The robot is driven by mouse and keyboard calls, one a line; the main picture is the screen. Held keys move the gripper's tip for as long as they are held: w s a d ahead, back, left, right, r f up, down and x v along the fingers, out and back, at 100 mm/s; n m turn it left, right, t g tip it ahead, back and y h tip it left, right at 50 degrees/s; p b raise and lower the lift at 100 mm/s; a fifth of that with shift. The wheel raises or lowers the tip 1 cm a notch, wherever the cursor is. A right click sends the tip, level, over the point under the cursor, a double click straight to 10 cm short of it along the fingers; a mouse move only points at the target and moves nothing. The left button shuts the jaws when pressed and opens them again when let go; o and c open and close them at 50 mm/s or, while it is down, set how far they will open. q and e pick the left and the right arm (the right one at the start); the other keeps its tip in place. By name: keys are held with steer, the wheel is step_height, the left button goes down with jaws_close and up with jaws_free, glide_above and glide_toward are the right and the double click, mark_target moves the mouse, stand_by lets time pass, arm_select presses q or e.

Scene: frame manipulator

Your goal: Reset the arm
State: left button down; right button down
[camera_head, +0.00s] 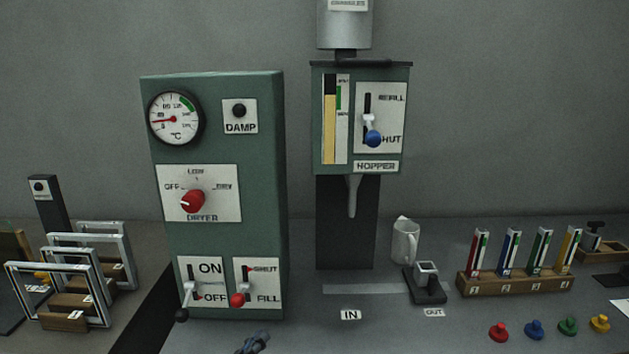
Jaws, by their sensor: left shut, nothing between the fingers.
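My left gripper (253,342) shows only at the bottom edge of the head view, left of the middle. Its fingers are shut and hold nothing. It is in front of the green dryer cabinet (215,240), below its lower switch plates, with no visible contact. The rest of the left arm is outside the frame. My right gripper does not show.
The cabinet has a gauge (174,118), a red dial (193,201) and two levers. A hopper (360,120) stands right of it. A pitcher (405,241), a rack of coloured tubes (515,283) and coloured knobs (534,329) are further right. Frames (62,292) stand left.

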arm_select(q)
steer(key=s+a+f+m+g+y, duration=0.1)
steer(key=s+a+f+g+y, duration=0.15)
steer(key=s+f, duration=0.4)
steer(key=s+a+f+m+g+y, duration=0.1)
steer(key=s+a+f+g, duration=0.25)
steer(key=s+f, duration=0.3)
steer(key=s+a+f+m+g+y, duration=0.1)
steer(key=s+a+f+g, duration=0.15)
steer(key=s, duration=0.55)
steer(key=s+a+f+m+g+y, duration=0.15)
steer(key=s+f+g, duration=0.25)
steer(key=s, duration=0.4)
step_height(320, 180, down, 27)
steer(key=s, duration=0.2)
steer(key=s+a+f+g, duration=0.2)
steer(key=s+a+f, duration=0.1)
steer(key=s+f, duration=1.2)
steer(key=shift+s, duration=0.5)
